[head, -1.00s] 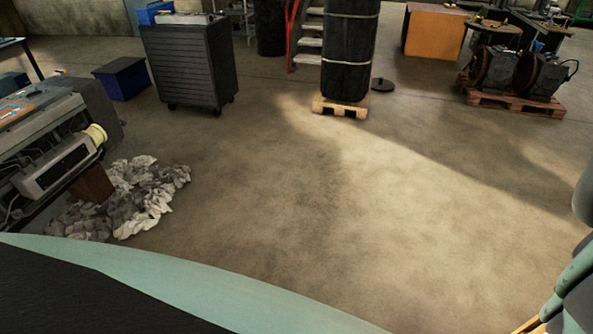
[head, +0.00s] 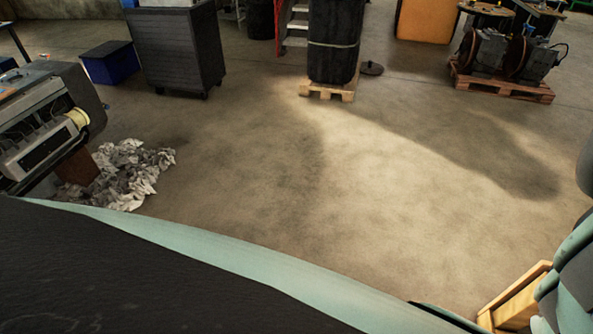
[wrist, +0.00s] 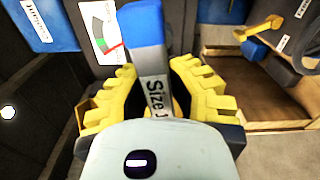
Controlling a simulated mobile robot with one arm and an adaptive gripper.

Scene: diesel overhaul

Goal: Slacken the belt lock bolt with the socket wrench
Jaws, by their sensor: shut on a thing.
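In the wrist view my gripper (wrist: 152,98), with its yellow stepped fingers, is shut on a grey tool with a blue end, which I take for the socket wrench (wrist: 150,65). The lettering "Size 1" shows on its grey shank, and the pale wrist housing hides its lower part. The belt lock bolt cannot be made out in either view. An engine-like grey machine (head: 45,125) stands at the left edge of the head view, well apart from the arm.
Crumpled rags (head: 128,172) lie on the floor beside the machine. A dark tool cabinet (head: 178,50), a black drum (head: 335,40) on a pallet and a loaded pallet (head: 500,85) stand farther back. A wooden box (head: 515,300) is at lower right. The middle floor is clear.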

